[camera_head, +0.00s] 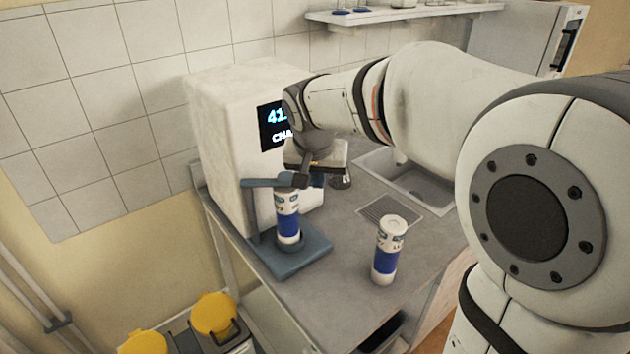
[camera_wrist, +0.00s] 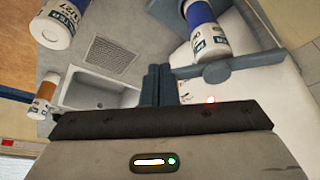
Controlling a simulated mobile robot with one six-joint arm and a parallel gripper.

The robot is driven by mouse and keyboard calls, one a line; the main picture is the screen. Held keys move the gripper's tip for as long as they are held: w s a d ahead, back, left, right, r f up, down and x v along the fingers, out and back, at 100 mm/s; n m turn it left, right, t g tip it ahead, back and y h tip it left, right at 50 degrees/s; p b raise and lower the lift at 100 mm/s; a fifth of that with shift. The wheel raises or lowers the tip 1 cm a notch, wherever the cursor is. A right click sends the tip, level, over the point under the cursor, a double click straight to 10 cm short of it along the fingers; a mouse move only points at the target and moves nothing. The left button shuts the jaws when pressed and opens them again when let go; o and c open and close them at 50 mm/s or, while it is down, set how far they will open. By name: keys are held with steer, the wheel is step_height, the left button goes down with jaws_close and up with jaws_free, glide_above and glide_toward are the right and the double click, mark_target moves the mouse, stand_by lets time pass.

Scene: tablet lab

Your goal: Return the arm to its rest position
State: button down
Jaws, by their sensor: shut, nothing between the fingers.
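My gripper (camera_head: 304,176) is in front of the white machine (camera_head: 226,130), close to the blue-grey bracket above its base plate (camera_head: 295,262). In the wrist view its two dark fingers (camera_wrist: 158,84) are together, with nothing between them. A white canister with a blue band (camera_head: 288,222) stands upright on the base plate under the bracket; it also shows in the wrist view (camera_wrist: 207,32), apart from the fingers. My arm reaches in from the right, stretched out over the counter.
A second blue-banded canister (camera_head: 387,250) stands on the open counter (camera_head: 345,232). A sink (camera_head: 420,182) and a drain grate (camera_head: 390,212) lie behind it. In the wrist view an orange-banded container (camera_wrist: 44,94) is at left. Yellow-lidded bins (camera_head: 214,314) stand below.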

steer(key=d+v, duration=0.1)
steer(key=v, duration=0.7)
steer(key=s+d+f+n, duration=0.1)
steer(key=s+d+f, duration=0.3)
steer(key=s, duration=0.5)
steer(key=s+d+f+n+g+y, duration=0.1)
steer(key=s+d+f, duration=0.4)
steer(key=s+f, duration=0.4)
steer(key=shift+f+n+b, duration=0.2)
steer(key=shift+n+b, duration=0.2)
steer(key=shift+b, duration=0.05)
